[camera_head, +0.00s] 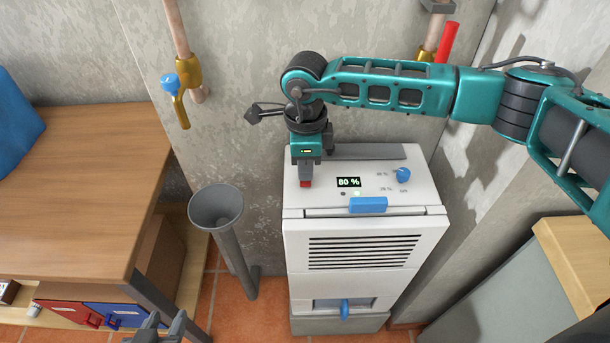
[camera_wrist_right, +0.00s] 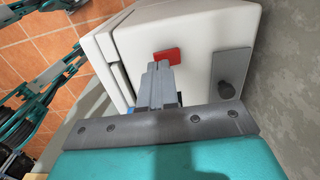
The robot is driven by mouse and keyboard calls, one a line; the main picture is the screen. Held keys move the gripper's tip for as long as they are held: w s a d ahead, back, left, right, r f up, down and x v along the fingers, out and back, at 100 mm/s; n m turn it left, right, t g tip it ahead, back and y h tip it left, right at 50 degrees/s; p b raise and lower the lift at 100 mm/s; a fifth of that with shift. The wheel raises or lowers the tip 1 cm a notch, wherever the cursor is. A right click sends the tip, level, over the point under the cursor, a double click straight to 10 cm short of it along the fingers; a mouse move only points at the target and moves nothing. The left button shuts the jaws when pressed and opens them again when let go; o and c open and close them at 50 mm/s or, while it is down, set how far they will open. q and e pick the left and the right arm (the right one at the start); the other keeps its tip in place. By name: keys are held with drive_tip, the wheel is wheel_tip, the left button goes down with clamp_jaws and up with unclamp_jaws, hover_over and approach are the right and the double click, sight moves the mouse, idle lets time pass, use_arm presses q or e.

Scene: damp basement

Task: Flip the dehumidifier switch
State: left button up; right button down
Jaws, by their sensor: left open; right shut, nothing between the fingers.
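The white dehumidifier (camera_head: 300,240) stands on the floor against the wall. Its top panel has an "80 %" display (camera_head: 348,182), a blue knob (camera_head: 403,175) and a blue tab at the front edge. The small red switch (camera_head: 305,184) is at the left of the panel; it also shows in the right wrist view (camera_wrist_right: 167,56). My right gripper (camera_head: 305,173) points down at the switch, shut and empty. In the right wrist view its fingertips (camera_wrist_right: 158,66) are right by the switch; I cannot tell whether they touch. My left gripper (camera_head: 160,322) is open at the bottom edge, far from the dehumidifier.
A wooden table (camera_head: 75,195) stands at the left, with red and blue drawers below. A grey funnel-topped pipe (camera_head: 231,240) stands between table and dehumidifier. Pipes with a blue-handled valve (camera_head: 175,85) run down the wall. A wood-topped cabinet (camera_head: 578,260) is at the right.

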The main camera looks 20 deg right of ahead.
sight(306, 183)
drive_tip(key=shift+f+b, duration=0.9)
drive_tip(key=shift+f, duration=0.2)
idle(0.9)
drive_tip(key=shift+r, duration=0.2)
drive_tip(key=shift+r+p, duration=2.15)
drive_tip(key=shift+r, duration=1.25)
drive_tip(key=shift+s, duration=0.1)
